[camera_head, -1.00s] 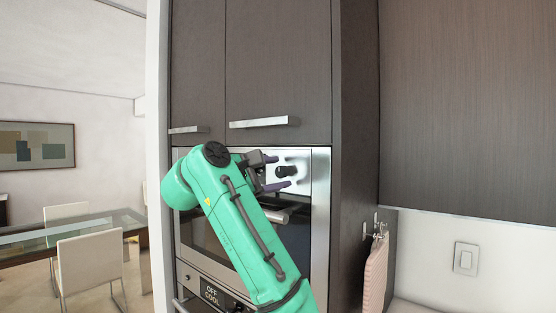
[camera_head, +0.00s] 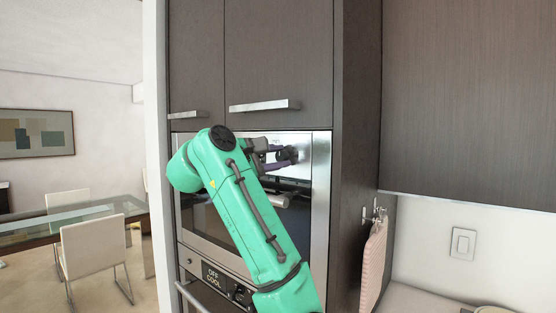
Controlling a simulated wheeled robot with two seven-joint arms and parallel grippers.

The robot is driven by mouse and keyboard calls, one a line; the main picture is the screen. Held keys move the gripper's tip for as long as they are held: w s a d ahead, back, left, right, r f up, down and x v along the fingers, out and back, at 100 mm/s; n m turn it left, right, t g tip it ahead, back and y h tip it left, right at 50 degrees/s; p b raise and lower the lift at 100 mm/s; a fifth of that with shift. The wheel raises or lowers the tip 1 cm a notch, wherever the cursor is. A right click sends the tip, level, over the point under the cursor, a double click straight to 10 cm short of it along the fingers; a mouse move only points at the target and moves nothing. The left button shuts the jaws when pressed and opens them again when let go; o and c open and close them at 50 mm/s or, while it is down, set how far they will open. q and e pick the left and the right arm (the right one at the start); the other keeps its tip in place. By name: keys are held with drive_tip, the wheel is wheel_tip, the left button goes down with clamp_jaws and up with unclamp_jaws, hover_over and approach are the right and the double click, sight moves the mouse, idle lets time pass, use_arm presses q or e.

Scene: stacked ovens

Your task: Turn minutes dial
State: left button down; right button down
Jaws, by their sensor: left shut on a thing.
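The upper oven (camera_head: 322,190) is built into a dark cabinet, with a steel control panel along its top. A dark round dial (camera_head: 290,155) sits at the right part of this panel. My left gripper (camera_head: 287,156) is at the panel with its fingers around the dial, shut on it. No label on the dial can be read. My right gripper is not in view.
Cabinet doors with a bar handle (camera_head: 264,106) are above. A dining table and chair (camera_head: 92,254) stand at the left.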

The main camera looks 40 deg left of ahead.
use_arm(q)
drive_tip(key=m+b, duration=0.2)
drive_tip(key=m, duration=0.1)
drive_tip(key=shift+f, duration=0.3)
drive_tip(key=m+b, duration=0.2)
drive_tip(key=m, duration=0.1)
drive_tip(key=shift+m, duration=0.3)
drive_tip(key=m+b, duration=0.2)
drive_tip(key=m, duration=0.4)
drive_tip(key=shift+b, duration=0.4)
drive_tip(key=m+b, duration=0.1)
drive_tip(key=m, duration=0.5)
drive_tip(key=shift+m, duration=0.3)
drive_tip(key=m, duration=0.3)
drive_tip(key=shift+m+b, duration=0.3)
drive_tip(key=shift+b, duration=0.1)
drive_tip(key=shift+m, duration=1.5)
